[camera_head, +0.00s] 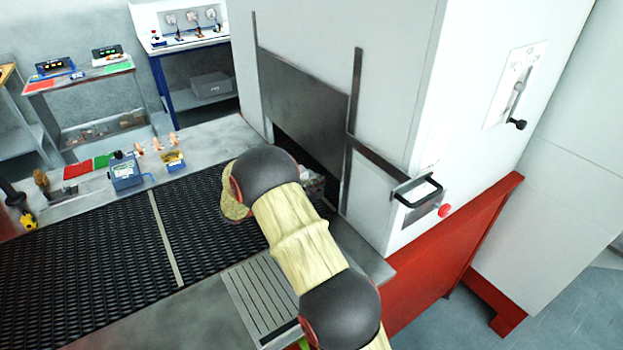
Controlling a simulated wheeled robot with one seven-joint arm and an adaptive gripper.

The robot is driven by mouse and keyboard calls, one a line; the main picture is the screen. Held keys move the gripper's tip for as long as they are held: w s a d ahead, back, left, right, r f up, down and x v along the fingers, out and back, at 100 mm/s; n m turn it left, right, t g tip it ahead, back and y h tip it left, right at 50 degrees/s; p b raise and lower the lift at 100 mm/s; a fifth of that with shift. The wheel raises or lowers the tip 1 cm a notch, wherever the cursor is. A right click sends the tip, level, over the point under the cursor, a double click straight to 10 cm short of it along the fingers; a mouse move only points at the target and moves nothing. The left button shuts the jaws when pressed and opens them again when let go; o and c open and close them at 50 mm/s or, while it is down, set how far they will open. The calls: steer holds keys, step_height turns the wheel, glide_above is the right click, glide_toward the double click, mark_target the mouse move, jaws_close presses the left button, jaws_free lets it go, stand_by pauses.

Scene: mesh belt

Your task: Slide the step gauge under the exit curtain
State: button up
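The exit curtain appears to be the dark panel (302,88) on the front of the white machine housing, with a dark gap under its lower edge where the black mesh belt (90,255) enters. My arm, in a pale yellow sleeve with dark joints, reaches over the belt and bends down just in front of this gap. It hides my gripper, so I cannot see whether it is open or shut. A small greyish piece (314,185) shows just right of my arm at the opening; I cannot tell what it is. I cannot make out the step gauge.
A slotted metal plate (262,298) lies beside the belt. A blue box (125,172) and small items sit on the far ledge. The housing has a black handle (417,192) and a red knob (444,210). The belt to the left is clear.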

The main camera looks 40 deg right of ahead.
steer(key=o, duration=0.5)
steer(key=shift+o, duration=0.2)
steer(key=shift+f, duration=0.15)
steer(key=a, duration=0.8)
steer(key=w+a, duration=0.1)
steer(key=a, duration=0.3)
steer(key=s+a+r+m+y, duration=0.1)
steer(key=s+r+m+y, duration=0.35)
steer(key=s, duration=0.45)
steer(key=s+a+r+m+y, duration=0.1)
steer(key=s+r+m+y, duration=0.3)
steer(key=s, duration=0.4)
steer(key=s+a+r+m+t+y, duration=0.2)
steer(key=s+a+m+t+y, duration=0.1)
steer(key=s+a, duration=0.5)
steer(key=s+a+r+m+t+y, duration=0.2)
steer(key=s+a+m+t+y, duration=0.2)
steer(key=s+a, duration=0.4)
steer(key=shift+s+a+r+m+y, duration=0.2)
steer(key=shift+s+r+m+y, duration=0.15)
steer(key=shift+s+m+y, duration=0.65)
